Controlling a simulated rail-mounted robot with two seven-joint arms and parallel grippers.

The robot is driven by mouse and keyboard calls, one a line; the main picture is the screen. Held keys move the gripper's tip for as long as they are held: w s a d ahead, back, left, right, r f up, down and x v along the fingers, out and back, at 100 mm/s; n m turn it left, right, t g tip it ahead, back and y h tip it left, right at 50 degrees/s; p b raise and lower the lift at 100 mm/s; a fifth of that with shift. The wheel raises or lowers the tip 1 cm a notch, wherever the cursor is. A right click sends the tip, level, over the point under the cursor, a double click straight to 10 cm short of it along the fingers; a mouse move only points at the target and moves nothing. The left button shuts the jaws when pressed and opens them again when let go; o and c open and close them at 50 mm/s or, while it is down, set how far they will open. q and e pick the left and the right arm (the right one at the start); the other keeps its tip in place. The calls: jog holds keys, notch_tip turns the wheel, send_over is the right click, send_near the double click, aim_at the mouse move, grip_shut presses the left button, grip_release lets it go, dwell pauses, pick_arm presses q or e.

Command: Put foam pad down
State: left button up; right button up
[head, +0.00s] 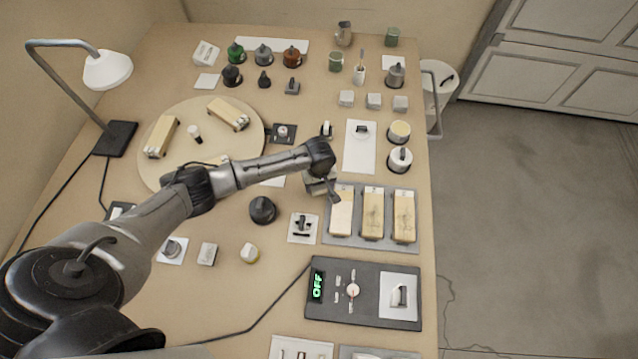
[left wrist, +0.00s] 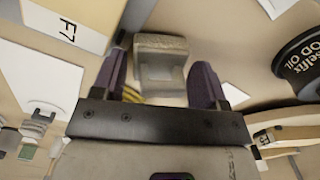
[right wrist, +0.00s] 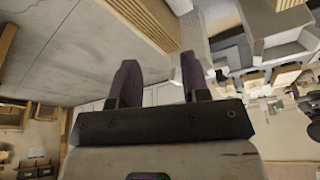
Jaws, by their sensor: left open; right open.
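My left gripper (head: 324,187) is over the bench, just beyond the left end of the row of wooden boards. In the left wrist view the open left gripper (left wrist: 160,78) has a grey, step-shaped block (left wrist: 160,62), perhaps the foam pad, between and just past its fingers. A gap shows beside the block, and I cannot tell whether either finger touches it. In the head view the arm hides most of that spot. My right gripper (right wrist: 156,82) is open and empty, away from the bench top.
Wooden boards (head: 373,214) lie on a grey mat (head: 345,242). A black control box (head: 330,312) reading OFF stands in front. A round board (head: 165,120) and a desk lamp (head: 108,70) are at left. Several small grey blocks (head: 374,101) sit further back.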

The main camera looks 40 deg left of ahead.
pick_arm(q)
notch_tip(320, 180, up, 10)
jog(key=shift+r+p, duration=0.1)
jog(key=shift+p, duration=1.1)
pick_arm(e)
notch_tip(320, 180, up, 3)
jog(key=shift+f, duration=0.15)
pick_arm(q)
jog(key=shift+r, duration=0.75)
pick_arm(e)
jog(key=shift+d, duration=0.1)
jog(key=shift+w, duration=0.15)
pick_arm(q)
jog(key=s+d+f+m+t+h, duration=0.2)
jog(key=s+d+f+m, duration=0.2)
jog(key=s+d+m, duration=0.65)
jog(key=s+r+m+y, duration=0.1)
jog(key=s+r, duration=0.1)
jog(key=s, duration=0.7)
jog(key=s+a+r+m+t, duration=0.1)
jog(key=s+r+m, duration=0.1)
jog(key=s, duration=0.7)
jog(key=shift+r+t+y, duration=0.3)
jog(key=shift+y, duration=0.1)
jog(key=shift+s+r, duration=0.1)
pick_arm(e)
jog(key=shift+r, duration=0.25)
